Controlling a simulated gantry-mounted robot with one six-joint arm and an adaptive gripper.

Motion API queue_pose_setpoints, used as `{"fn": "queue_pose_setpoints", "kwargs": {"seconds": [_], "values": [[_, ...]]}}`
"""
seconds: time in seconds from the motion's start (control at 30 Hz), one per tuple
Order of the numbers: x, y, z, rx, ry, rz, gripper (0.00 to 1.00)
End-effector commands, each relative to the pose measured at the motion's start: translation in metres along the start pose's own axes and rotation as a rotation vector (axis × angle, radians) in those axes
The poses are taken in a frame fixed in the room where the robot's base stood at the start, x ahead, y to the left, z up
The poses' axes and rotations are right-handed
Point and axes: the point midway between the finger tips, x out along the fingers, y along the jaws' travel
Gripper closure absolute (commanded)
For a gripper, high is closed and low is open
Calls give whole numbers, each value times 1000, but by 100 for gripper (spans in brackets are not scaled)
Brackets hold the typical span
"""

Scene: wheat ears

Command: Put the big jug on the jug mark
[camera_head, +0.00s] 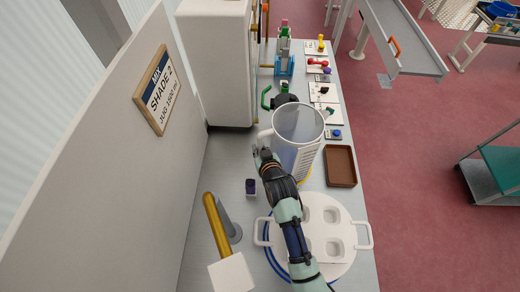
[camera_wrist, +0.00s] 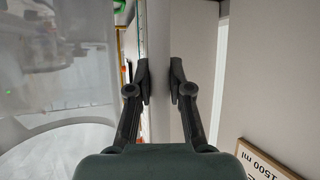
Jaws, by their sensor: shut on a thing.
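The big jug (camera_head: 297,140) is a tall, translucent grey-white vessel with printed markings, upright in the middle of the bench in the head view. Its handle (camera_head: 264,138) is on the left side. My gripper (camera_head: 264,155) is at that handle and shut on it. In the wrist view my gripper (camera_wrist: 161,80) has its fingertips close together, and the jug's blurred, see-through wall (camera_wrist: 60,60) fills the left. A yellow arc (camera_head: 306,175), perhaps the jug mark, shows at the jug's base, mostly hidden by it. I cannot tell whether the jug touches the bench.
A brown tray (camera_head: 340,180) lies right of the jug. A white round lid-like piece with handles (camera_head: 345,262) is in front, under my arm. A small dark purple-topped item (camera_head: 251,187) and a yellow-handled tool (camera_head: 216,222) are left. A white cabinet (camera_head: 215,65) stands behind.

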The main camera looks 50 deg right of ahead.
Motion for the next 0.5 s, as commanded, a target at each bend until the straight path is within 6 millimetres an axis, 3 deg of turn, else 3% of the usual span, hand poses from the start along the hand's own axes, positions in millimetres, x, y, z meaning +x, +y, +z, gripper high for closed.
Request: {"fn": "queue_pose_setpoints", "kwargs": {"seconds": [0.4, 0.43, 0.5], "values": [[3, 0, 4, -3, 7, 1, 100], [3, 0, 6, 0, 1, 0, 78], [3, 0, 5, 0, 1, 0, 66]]}}
